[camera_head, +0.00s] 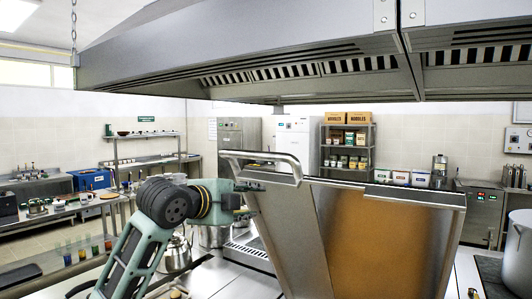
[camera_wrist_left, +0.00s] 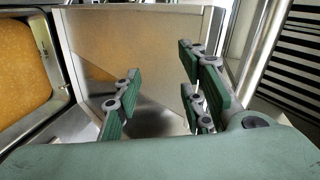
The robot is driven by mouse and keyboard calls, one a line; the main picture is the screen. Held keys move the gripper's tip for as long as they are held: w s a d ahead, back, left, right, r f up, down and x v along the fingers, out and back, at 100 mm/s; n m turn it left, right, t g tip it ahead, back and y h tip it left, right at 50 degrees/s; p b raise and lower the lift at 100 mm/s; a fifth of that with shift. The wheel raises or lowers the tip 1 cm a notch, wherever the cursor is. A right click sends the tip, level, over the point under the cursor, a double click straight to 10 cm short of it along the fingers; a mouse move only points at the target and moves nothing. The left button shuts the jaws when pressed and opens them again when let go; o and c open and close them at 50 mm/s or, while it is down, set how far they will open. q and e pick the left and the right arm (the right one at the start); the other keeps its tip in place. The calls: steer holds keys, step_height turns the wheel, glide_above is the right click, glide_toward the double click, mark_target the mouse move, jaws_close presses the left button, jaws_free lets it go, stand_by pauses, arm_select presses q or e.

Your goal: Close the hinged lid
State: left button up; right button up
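The hinged lid (camera_head: 385,235) is a big steel piece standing raised in the head view, with a brownish reflecting face. A curved steel handle bar (camera_head: 265,158) runs at its upper left, above a slanted steel panel (camera_head: 285,225). My left gripper (camera_head: 244,197) is beside the left edge of that panel, below the handle. The panel partly hides its fingertips. My right gripper is not in view.
A steel hood (camera_head: 250,60) hangs low overhead. A kettle (camera_head: 177,252) and a pot (camera_head: 213,236) stand behind my left arm. A large pot (camera_head: 518,255) stands at the right edge. A shelf with boxes (camera_head: 347,140) is at the back.

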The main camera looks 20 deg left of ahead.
arm_select(q)
steer(key=m+t, duration=0.2)
glide_toward(252, 155)
steer(key=w, duration=0.3)
steer(key=shift+w+d+p, duration=0.2)
steer(key=shift+w+p, duration=0.4)
steer(key=shift+w, duration=0.15)
steer(key=w+p, duration=0.2)
steer(key=w, duration=0.1)
steer(key=w+d, duration=0.1)
steer(key=w, duration=0.1)
steer(key=shift+w+f+p, duration=0.1)
steer(key=shift+f+p, duration=0.15)
steer(key=shift+p, duration=0.15)
steer(key=shift+w+f, duration=0.1)
steer(key=shift+w, duration=0.3)
steer(key=shift+w+f, duration=0.1)
steer(key=shift+w, duration=0.1)
jaws_close()
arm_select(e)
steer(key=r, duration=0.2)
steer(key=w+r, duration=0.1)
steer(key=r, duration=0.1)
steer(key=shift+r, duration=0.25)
